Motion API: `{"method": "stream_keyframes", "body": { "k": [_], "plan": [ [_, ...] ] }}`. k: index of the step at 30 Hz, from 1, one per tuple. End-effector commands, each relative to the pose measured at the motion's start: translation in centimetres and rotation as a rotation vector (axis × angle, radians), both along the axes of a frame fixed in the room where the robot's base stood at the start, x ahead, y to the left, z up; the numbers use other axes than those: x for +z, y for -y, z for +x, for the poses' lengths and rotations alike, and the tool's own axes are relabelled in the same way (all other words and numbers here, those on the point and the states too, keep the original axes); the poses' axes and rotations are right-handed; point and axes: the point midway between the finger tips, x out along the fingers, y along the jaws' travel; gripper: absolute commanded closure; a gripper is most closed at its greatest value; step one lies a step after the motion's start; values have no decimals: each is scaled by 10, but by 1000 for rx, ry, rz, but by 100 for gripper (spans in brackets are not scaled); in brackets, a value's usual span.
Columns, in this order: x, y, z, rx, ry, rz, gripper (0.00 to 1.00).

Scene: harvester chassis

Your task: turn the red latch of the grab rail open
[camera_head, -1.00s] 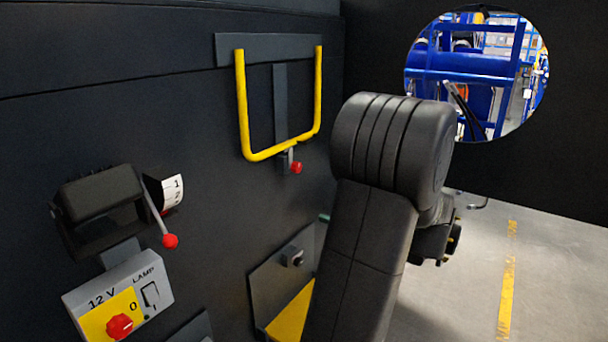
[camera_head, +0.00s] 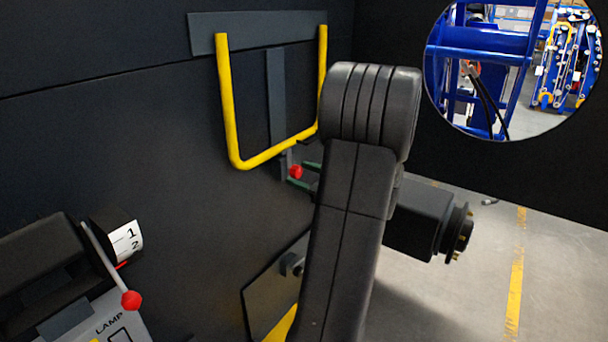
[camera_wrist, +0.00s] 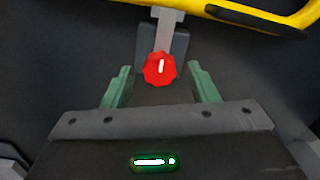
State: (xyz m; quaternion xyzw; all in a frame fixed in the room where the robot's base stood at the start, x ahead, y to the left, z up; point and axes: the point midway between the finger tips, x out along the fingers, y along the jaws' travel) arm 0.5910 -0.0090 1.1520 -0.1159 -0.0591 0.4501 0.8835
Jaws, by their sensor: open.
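The red latch (camera_head: 295,172) is a small red knob on a grey tab below the bottom bar of the yellow grab rail (camera_head: 229,110). In the wrist view the red latch (camera_wrist: 160,68) lies ahead of my gripper, centred between its two green fingers. The yellow rail (camera_wrist: 262,14) crosses the top of that view. My gripper (camera_wrist: 160,86) is open and empty, with a finger on each side of the knob's line and gaps on both sides. In the head view my gripper (camera_head: 303,174) is beside the knob, partly hidden behind my arm.
A lever with a red ball (camera_head: 131,299) and a numbered dial (camera_head: 126,242) stand at the lower left, above a lamp switch box (camera_head: 115,325). A dark panel (camera_head: 262,295) is below the rail. Floor shows at the right.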

Motion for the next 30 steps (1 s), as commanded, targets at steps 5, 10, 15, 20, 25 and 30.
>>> {"method": "stream_keyframes", "body": {
  "k": [5, 10, 15, 20, 25, 30],
  "plan": [
    [0, 0, 0, 0, 0, 0, 50],
    [0, 0, 0, 0, 0, 0, 84],
    [0, 0, 0, 0, 2, -2, 91],
    [-2, 0, 0, 0, 23, -17, 91],
    [-4, 1, 0, 0, 85, -62, 91],
    [-6, 1, 0, 0, 187, -136, 91]
  ]
}}
